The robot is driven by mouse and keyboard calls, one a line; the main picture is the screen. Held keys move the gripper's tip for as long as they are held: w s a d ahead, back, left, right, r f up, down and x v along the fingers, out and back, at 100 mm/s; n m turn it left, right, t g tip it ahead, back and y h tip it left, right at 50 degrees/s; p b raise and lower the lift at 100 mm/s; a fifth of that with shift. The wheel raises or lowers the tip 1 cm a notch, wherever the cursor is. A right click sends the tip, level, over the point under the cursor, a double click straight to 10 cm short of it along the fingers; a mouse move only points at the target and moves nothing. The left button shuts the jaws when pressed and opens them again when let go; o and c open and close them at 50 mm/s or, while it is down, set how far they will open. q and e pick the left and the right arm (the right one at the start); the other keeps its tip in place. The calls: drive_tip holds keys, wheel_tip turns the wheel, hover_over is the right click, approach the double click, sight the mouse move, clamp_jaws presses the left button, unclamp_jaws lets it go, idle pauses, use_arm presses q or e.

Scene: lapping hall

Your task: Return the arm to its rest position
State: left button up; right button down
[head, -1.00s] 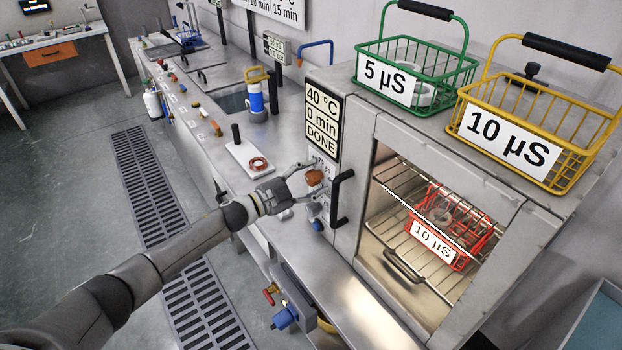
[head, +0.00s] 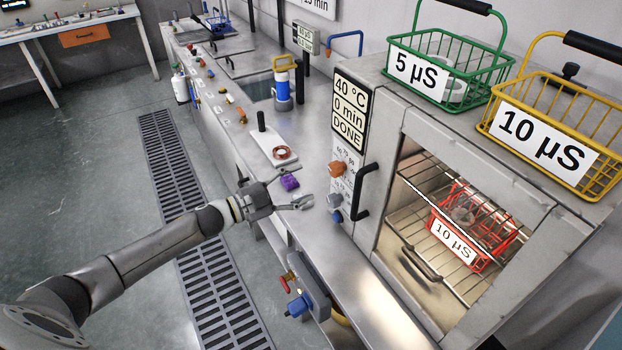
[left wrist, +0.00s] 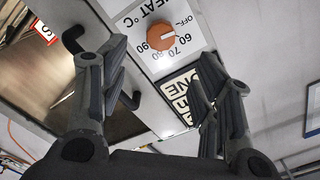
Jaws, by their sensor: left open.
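My left arm comes in from the left in the head view. Its gripper (head: 300,188) is open and empty, over the bench front to the left of the oven's control panel, apart from the knobs. The orange heat knob (head: 337,169) sits on that panel. In the left wrist view the open fingers (left wrist: 160,88) frame the panel, with the orange knob (left wrist: 162,37) beyond them, clear of both fingertips. My right gripper is not in view.
The oven (head: 480,135) has a black handle (head: 363,192) beside the panel; a red basket (head: 470,229) is inside. Green (head: 443,76) and yellow (head: 548,139) baskets stand on top. A purple object (head: 290,182) lies near the gripper.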

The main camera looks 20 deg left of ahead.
use_arm(q)
drive_tip(key=shift+s+a, duration=0.3)
drive_tip(key=shift+s, duration=0.1)
